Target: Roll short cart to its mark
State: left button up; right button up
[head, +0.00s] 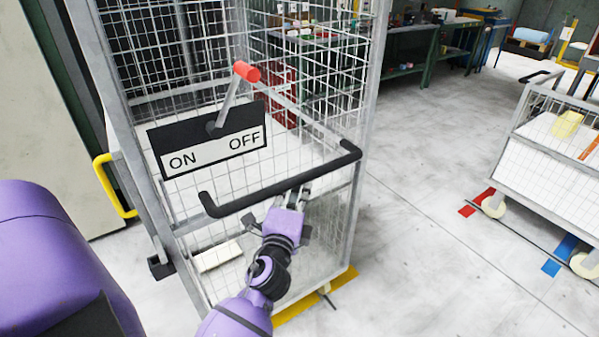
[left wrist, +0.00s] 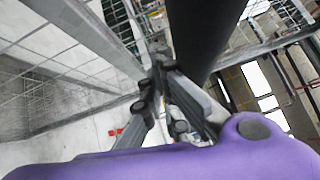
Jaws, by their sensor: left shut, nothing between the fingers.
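A low mesh cart (head: 548,170) with a black handle (head: 541,76) stands at the right edge of the head view, partly cut off. Red (head: 478,201) and blue (head: 560,254) floor marks lie by its wheels. A tall mesh cage (head: 366,100) stands in front of me with a black handle bar (head: 285,184) across it. My left gripper (head: 296,196) is shut and empty, its fingertips close under that bar. In the left wrist view the fingers (left wrist: 162,78) are beside the dark bar (left wrist: 205,35); contact cannot be told. My right gripper is out of view.
A yellow floor strip (head: 318,296) lies at the cage's base. An ON/OFF panel (head: 208,140) with a red-knobbed lever shows before the cage. Green workbenches (head: 415,50) stand behind. The grey floor between cage and low cart is clear.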

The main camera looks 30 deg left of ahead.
pick_arm(q)
jog(key=shift+o, duration=0.8)
jog(key=shift+s+d+r, duration=0.1)
jog(key=shift+s+r, duration=0.2)
jog(key=shift+s, duration=0.35)
jog(key=shift+s+d+r, duration=0.1)
jog(key=shift+s+r, duration=0.2)
jog(key=shift+s, duration=0.35)
jog(key=shift+o, duration=1.2)
jog(key=shift+s+d+f+b, duration=0.1)
jog(key=shift+s+d+b, duration=0.2)
jog(key=shift+s, duration=0.35)
jog(key=shift+o, duration=0.3)
jog(key=shift+v, duration=0.9)
jog(key=shift+f, duration=0.15)
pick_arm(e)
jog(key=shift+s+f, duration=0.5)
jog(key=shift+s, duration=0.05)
